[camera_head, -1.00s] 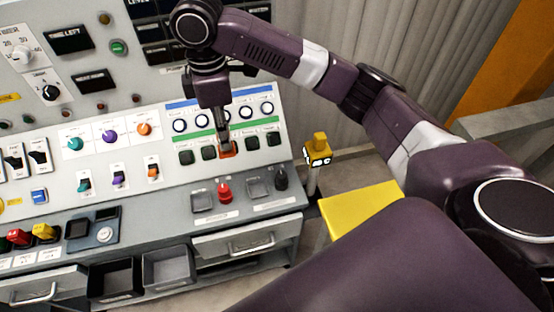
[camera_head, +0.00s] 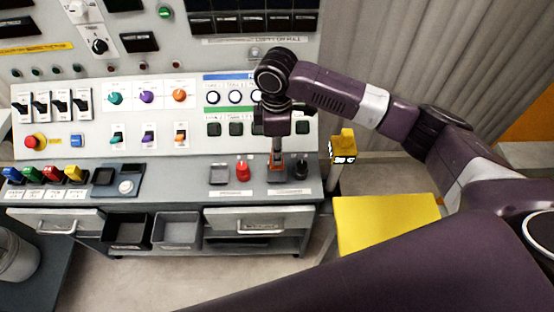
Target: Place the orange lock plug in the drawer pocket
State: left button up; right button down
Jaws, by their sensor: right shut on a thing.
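My right gripper (camera_head: 277,158) points down over the sloping console's lower ledge and is shut on the orange lock plug (camera_head: 277,170). A left drawer (camera_head: 30,216) is at the far left. My left gripper is not in view.
A black bin (camera_head: 112,231) and a grey bin (camera_head: 162,231) hang between the drawers. A yellow-topped stand (camera_head: 385,220) and a post with a yellow head (camera_head: 342,145) are right of the console. Floor in front is clear.

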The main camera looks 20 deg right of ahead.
jog(key=shift+f, duration=0.4)
jog(key=shift+a+f, duration=0.1)
jog(key=shift+f, duration=0.25)
notch_tip(320, 180, down, 3)
jog(key=shift+r, duration=0.2)
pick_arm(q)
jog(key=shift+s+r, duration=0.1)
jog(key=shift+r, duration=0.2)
pick_arm(e)
jog(key=shift+f, duration=0.55)
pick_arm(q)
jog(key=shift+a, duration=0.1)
pick_arm(e)
jog(key=shift+f, duration=0.15)
jog(key=c, duration=1.7)
grip_release()
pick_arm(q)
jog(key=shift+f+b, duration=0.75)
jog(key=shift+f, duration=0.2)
pick_arm(e)
notch_tip(320, 180, up, 12)
jog(key=shift+r, duration=0.2)
